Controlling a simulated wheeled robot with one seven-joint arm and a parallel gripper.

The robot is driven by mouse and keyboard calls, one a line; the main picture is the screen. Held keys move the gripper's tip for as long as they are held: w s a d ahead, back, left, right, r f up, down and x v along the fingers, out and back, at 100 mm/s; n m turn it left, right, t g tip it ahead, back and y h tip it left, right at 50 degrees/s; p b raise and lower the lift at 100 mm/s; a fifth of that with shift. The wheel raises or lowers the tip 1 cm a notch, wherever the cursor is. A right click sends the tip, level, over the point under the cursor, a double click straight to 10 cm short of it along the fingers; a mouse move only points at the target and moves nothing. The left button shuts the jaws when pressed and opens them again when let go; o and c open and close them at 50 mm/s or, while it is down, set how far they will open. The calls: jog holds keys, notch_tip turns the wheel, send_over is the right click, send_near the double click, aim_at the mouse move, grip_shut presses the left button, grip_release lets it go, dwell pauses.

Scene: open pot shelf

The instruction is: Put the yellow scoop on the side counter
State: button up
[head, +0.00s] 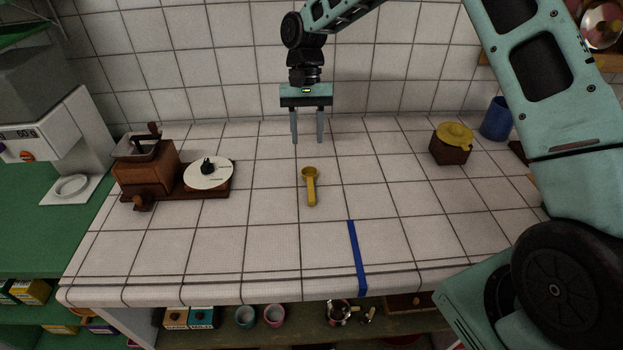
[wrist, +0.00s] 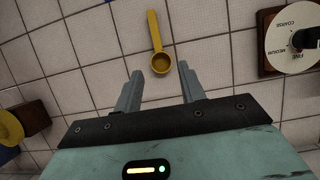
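The yellow scoop (head: 310,185) lies on the white tiled counter (head: 270,240), near its middle, with its bowl toward the back wall and its handle toward the front edge. In the wrist view the scoop (wrist: 157,45) lies ahead of the fingertips, its bowl nearer to them. My gripper (head: 308,140) is open and empty, pointing down above the counter, behind the scoop and apart from it. Its two fingers (wrist: 160,85) also show spread in the wrist view. A green counter (head: 35,225) stands at the left; I cannot tell whether it is the side counter.
A wooden grinder (head: 147,170) with a white dial (head: 208,173) stands left of the scoop. A wooden box with a yellow top (head: 453,143) and a blue cup (head: 497,119) stand at the right. A blue strip (head: 356,257) lies at the front. A white scale (head: 70,187) occupies the green counter's back.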

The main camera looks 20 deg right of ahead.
send_over(310, 179)
jog(key=w, duration=0.2)
jog(key=f, duration=0.4)
jog(key=shift+w+d+f+p, duration=0.2)
jog(key=shift+f+p, duration=0.05)
jog(key=shift+p, duration=0.1)
jog(key=shift+d+p+x, duration=0.2)
jog(key=shift+p+x, duration=0.75)
jog(key=shift+x, duration=1.7)
grip_shut()
